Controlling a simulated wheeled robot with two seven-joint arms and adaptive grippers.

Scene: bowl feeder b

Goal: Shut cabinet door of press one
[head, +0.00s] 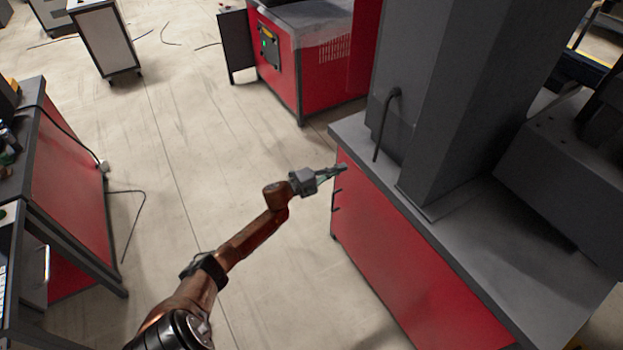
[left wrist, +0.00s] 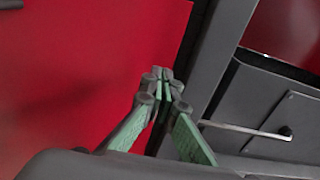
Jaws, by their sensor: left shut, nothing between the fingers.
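The grey press (head: 450,100) stands on a red cabinet with a grey top at the right of the head view. The cabinet's long red side (head: 400,260) faces my arm, with small dark fittings near its left edge. My left gripper (head: 343,169) is shut and empty, close to the top left corner of this cabinet. In the left wrist view its green-padded fingers (left wrist: 165,76) meet in front of a large red panel (left wrist: 90,70) and a grey frame post (left wrist: 205,70). I cannot tell whether they touch, or whether the red panel is the door. My right gripper is not in view.
A second red machine (head: 325,75) with a dark panel standing out stands at the back. A red bench (head: 70,180) stands at the left. A white cart (head: 103,40) is at the back left. Cables lie on the floor. The floor (head: 200,130) between is clear.

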